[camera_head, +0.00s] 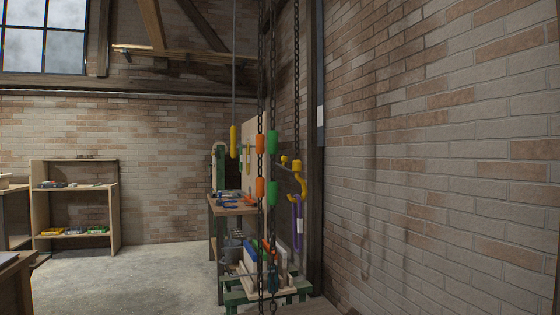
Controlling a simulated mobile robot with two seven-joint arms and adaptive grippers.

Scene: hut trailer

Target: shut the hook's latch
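A yellow hook (302,184) hangs near the wall corner, right of the chains. A purple loop-shaped piece (297,222) hangs just below it; I cannot tell whether it is seated in the hook. A dark teal fitting (273,278), perhaps another hook, hangs low on a chain (272,228) in front of the green bench. No latch can be made out on either, so I cannot tell whether one is open or shut. Neither of my grippers is in view.
Orange (260,188) and green (272,193) sleeves hang on the chains. A yellow pendant (233,141) hangs to their left. Behind are a workbench (232,211) and a green-framed bench (237,297). A brick wall (450,150) closes the right side. Floor (130,275) at left is clear.

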